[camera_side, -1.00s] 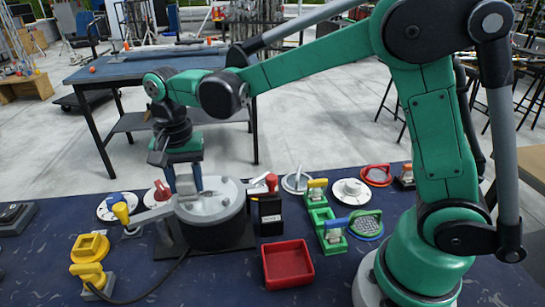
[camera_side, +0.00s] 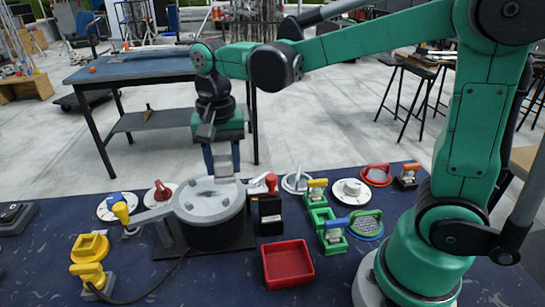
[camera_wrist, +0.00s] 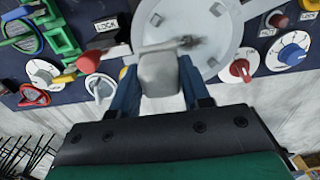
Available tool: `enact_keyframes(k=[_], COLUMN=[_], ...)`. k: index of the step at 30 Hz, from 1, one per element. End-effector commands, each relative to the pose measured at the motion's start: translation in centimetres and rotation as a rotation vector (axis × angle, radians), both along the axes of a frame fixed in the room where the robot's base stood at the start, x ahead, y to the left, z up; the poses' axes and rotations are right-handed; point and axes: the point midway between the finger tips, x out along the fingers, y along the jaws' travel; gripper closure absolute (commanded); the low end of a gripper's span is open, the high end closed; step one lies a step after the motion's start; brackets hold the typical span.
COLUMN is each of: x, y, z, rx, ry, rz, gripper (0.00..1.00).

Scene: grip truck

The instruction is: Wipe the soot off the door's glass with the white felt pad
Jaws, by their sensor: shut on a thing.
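The round grey door (camera_side: 208,200) lies as a lid on a black drum on the bench. It also shows in the wrist view (camera_wrist: 228,42). A dark smear of soot (camera_wrist: 196,42) is on its face, beside the held tool. My gripper (camera_side: 222,162) is at the door's back right edge, pointing down. Its blue fingers are shut on a pale grey block (camera_wrist: 158,74), which looks like the back of the felt pad. A pale flat edge shows at its far end. The pad's wiping face is hidden, and I cannot tell whether it touches the door.
A red-topped black box (camera_side: 270,205) stands close right of the drum. Green holders (camera_side: 322,222) and a red tray (camera_side: 288,263) are farther right. Dials (camera_side: 160,194) lie behind the drum; yellow blocks (camera_side: 90,262) and a cable are at front left.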

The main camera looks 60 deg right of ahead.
Motion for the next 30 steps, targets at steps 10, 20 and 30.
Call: enact_keyframes(k=[10, 20, 30], x=[0.0, 0.0, 0.0], y=[0.0, 0.0, 0.0], z=[3.2, 4.8, 4.8], rx=[0.000, 0.000, 0.000], ry=[0.000, 0.000, 0.000], rz=[0.000, 0.000, 0.000], gripper=[1.00, 1.00, 1.00])
